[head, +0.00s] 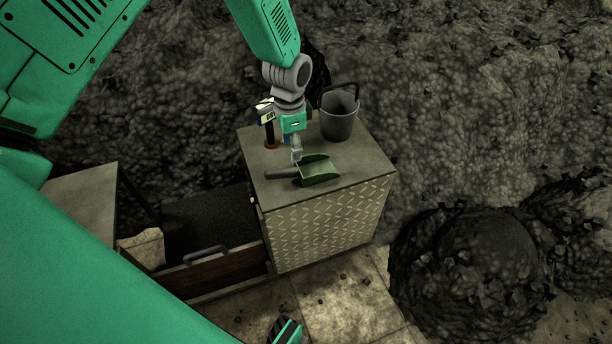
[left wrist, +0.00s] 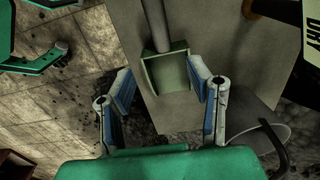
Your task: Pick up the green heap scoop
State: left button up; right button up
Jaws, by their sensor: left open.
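The green heap scoop (head: 320,170) lies on top of the cabinet (head: 350,160), its grey handle pointing left in the head view. In the left wrist view, the scoop's green pan (left wrist: 168,72) shows ahead of the fingers, with the handle running up out of the picture. My left gripper (head: 296,157) is over the cabinet top, close by the scoop's back side in the head view. In the left wrist view my left gripper (left wrist: 160,92) is open, its blue-padded fingers spread and nothing held between them. I cannot tell the exact gap to the scoop.
A dark bucket (head: 339,118) stands at the cabinet's back right. A dark heap (head: 480,260) lies to the right.

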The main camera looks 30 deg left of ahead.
aim_at(290, 170)
pick_arm(q)
jog(key=f, duration=0.2)
jog(key=a+f+b, duration=0.1)
jog(key=f, duration=0.1)
jog(key=shift+a+f, duration=0.15)
jog(key=shift+f, duration=0.15)
jog(key=shift+s+a+f, duration=0.1)
jog(key=shift+a+f, duration=0.05)
jog(key=shift+f, duration=0.25)
jog(key=f+b, duration=0.1)
jog(key=f, duration=0.1)
jog(key=d+f+b, duration=0.1)
jog(key=f, duration=0.1)
jog(key=shift+s+f+b, duration=0.15)
jog(key=shift+s+b, duration=0.05)
jog(key=shift+b, duration=0.2)
jog(key=shift+f, duration=0.15)
jog(key=shift+a, duration=0.45)
grip_shut()
jog(key=shift+d, duration=0.2)
pick_arm(e)
jog(key=f, duration=0.4)
jog(key=shift+a, duration=0.4)
